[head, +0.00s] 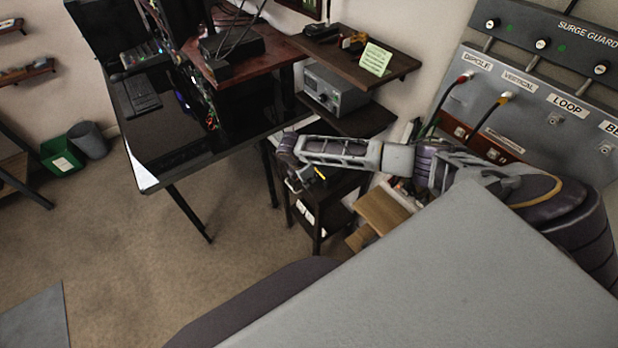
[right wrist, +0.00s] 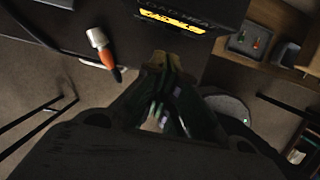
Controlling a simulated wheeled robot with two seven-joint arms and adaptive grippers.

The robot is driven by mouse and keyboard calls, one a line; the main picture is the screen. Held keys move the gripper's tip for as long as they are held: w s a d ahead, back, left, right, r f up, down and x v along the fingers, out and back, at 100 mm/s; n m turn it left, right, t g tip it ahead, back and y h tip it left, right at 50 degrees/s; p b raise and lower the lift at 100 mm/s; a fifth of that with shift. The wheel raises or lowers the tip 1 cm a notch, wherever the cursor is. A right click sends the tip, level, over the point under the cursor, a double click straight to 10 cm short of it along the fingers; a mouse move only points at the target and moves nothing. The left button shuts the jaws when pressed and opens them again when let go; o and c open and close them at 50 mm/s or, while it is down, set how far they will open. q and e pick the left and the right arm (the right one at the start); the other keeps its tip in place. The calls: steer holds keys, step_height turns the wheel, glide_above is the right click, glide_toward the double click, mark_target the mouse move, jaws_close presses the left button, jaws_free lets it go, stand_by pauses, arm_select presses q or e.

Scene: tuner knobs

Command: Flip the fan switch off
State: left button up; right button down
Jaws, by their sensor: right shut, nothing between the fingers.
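My right arm reaches in from the right in the head view. My right gripper (head: 298,182) is over the small dark shelf stand beside the desk. In the right wrist view its fingers (right wrist: 166,64) are together, with nothing held. Just beyond the fingertips is a black box (right wrist: 200,10) with a yellow label (right wrist: 172,21) and lettering that partly reads "LOAD HEA". I cannot make out a fan switch in either view; the gripper may hide part of the box's surroundings. My left gripper is not in view.
An orange-handled tool (right wrist: 104,52) lies left of the fingers on the dark surface. A radio unit (head: 335,90) sits on a shelf above my gripper. The black desk (head: 165,125) stands to the left. A green bin (head: 62,155) and open carpet lie farther left.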

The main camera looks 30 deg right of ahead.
steer(key=v, duration=1)
steer(key=shift+r, duration=0.25)
stand_by(0.4)
